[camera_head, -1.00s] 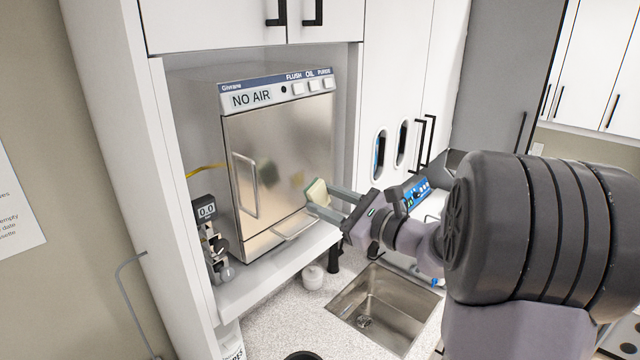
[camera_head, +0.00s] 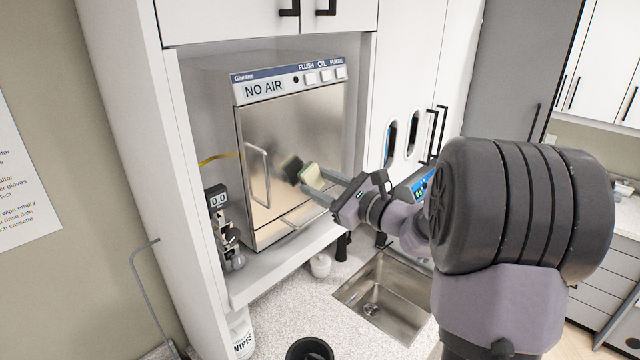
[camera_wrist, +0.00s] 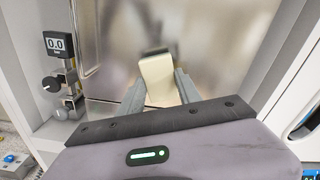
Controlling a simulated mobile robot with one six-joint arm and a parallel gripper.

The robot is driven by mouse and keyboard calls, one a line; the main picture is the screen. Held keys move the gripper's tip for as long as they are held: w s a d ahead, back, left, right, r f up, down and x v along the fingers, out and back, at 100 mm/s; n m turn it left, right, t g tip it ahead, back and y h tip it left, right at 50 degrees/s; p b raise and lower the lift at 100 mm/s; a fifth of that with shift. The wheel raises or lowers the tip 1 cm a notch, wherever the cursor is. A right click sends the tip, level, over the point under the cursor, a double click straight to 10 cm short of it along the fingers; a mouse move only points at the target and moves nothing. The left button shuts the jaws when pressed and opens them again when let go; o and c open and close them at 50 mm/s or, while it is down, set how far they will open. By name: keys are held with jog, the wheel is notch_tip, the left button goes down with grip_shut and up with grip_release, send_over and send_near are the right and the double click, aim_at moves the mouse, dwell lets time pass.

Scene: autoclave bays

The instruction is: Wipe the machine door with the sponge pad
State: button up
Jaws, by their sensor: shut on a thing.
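The machine (camera_head: 290,150) stands in a cabinet bay with its shiny metal door (camera_head: 280,130) shut. A vertical handle (camera_head: 260,176) is on the door's left side and a bar handle (camera_head: 306,212) is at its bottom. My gripper (camera_head: 314,181) is shut on the sponge pad (camera_head: 306,172), a pale block with a darker green face toward the door. In the wrist view the pad (camera_wrist: 158,79) stands out between the two fingers, its dark reflection in the door just beyond it. I cannot tell whether the pad touches the door.
A gauge reading 0.0 with valves (camera_head: 218,215) stands left of the machine. A shelf ledge (camera_head: 285,262) runs below it. A sink (camera_head: 385,295), a small white jar (camera_head: 320,265), a wipes tub (camera_head: 241,335) and a black cup (camera_head: 310,350) are below.

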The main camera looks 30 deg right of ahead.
aim_at(315, 181)
jog(key=shift+x, duration=1)
jog(key=shift+w+d, duration=0.65)
jog(key=shift+d, duration=1.35)
jog(key=shift+s+a+b, duration=0.2)
jog(key=shift+a+b, duration=0.2)
jog(key=shift+a, duration=0.25)
jog(key=shift+s+a+b, duration=0.2)
jog(key=shift+a+b, duration=0.25)
jog(key=shift+a, duration=0.25)
jog(key=shift+s+a+b, duration=0.2)
jog(key=shift+a+b, duration=0.2)
jog(key=shift+a, duration=0.25)
jog(key=shift+b+v, duration=1)
jog(key=shift+v, duration=1.85)
